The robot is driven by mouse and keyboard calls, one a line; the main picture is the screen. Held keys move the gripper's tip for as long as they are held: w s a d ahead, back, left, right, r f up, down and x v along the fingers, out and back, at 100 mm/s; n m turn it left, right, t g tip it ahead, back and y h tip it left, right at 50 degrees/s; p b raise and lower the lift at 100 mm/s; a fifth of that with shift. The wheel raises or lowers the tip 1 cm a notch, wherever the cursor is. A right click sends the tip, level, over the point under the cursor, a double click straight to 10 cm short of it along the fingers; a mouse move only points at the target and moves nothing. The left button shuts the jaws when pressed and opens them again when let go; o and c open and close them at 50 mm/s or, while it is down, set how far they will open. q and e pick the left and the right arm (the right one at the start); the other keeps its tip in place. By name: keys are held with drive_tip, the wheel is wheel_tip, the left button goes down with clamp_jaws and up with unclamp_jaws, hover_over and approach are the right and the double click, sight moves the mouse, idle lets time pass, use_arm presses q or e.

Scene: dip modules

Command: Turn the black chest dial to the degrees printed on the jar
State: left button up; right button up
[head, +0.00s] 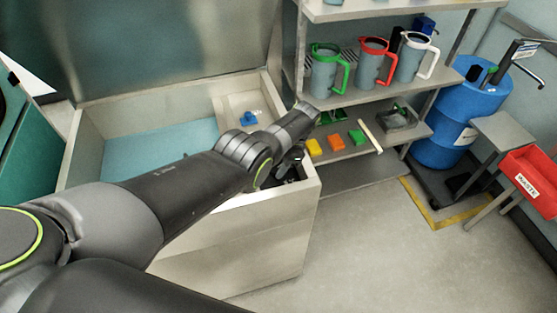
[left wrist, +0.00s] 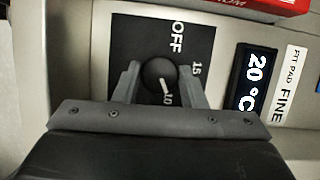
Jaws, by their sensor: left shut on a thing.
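The black dial (left wrist: 159,73) sits on a black panel (left wrist: 185,22) marked OFF, 15 and what looks like 10. Its white pointer line points toward the lowest mark, the one like 10. My left gripper (left wrist: 159,82) is shut on the dial, one finger at each side. In the head view the left gripper (head: 287,168) is at the right front rim of the open chest (head: 215,240), and the dial is hidden there. A display (left wrist: 257,80) beside the panel reads 20 °C. No printed degrees on a jar can be read. My right gripper is out of view.
A shelf unit (head: 345,14) behind holds green, red and white-handled jugs, with yellow, orange and green blocks lower down. A blue drum (head: 455,115) and a red waste bin (head: 530,180) stand at right. The floor (head: 400,260) in front is clear.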

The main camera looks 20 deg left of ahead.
use_arm(q)
drive_tip(key=shift+r+m+t+p, duration=0.1)
drive_tip(key=shift+m+t+p, duration=0.2)
drive_tip(key=shift+m+p, duration=0.15)
drive_tip(key=shift+m, duration=0.25)
drive_tip(key=o, duration=1)
drive_tip(key=shift+d+r, duration=0.15)
drive_tip(key=v, duration=1.7)
drive_tip(key=shift+d, duration=0.1)
